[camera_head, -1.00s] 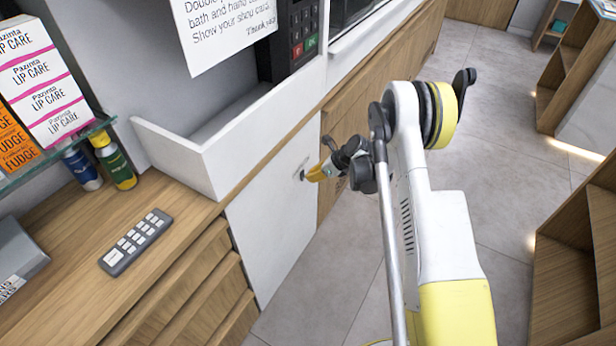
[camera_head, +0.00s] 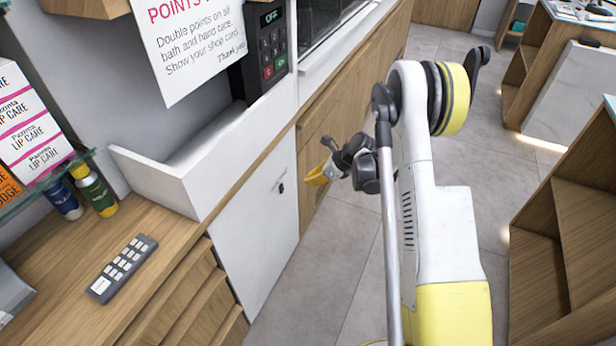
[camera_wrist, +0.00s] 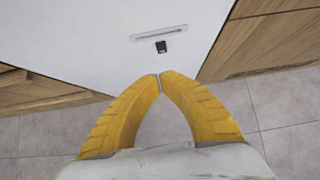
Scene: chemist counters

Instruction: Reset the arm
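My gripper (camera_head: 318,176) has yellow fingers and hangs at the end of my folded arm, in front of a white cabinet door (camera_head: 256,232). In the wrist view the two fingertips of my gripper (camera_wrist: 159,76) touch each other with nothing visible between them. The white door (camera_wrist: 90,45) fills the upper part of that view, with a thin slot (camera_wrist: 158,35) and a small dark piece (camera_wrist: 161,47) beyond the fingertips. The dark piece also shows in the head view (camera_head: 281,187), to the left of my gripper and apart from it.
A sign (camera_head: 195,45) and card terminal (camera_head: 265,50) stand behind. Wooden shelving (camera_head: 570,230) is at right. Tiled floor lies open between.

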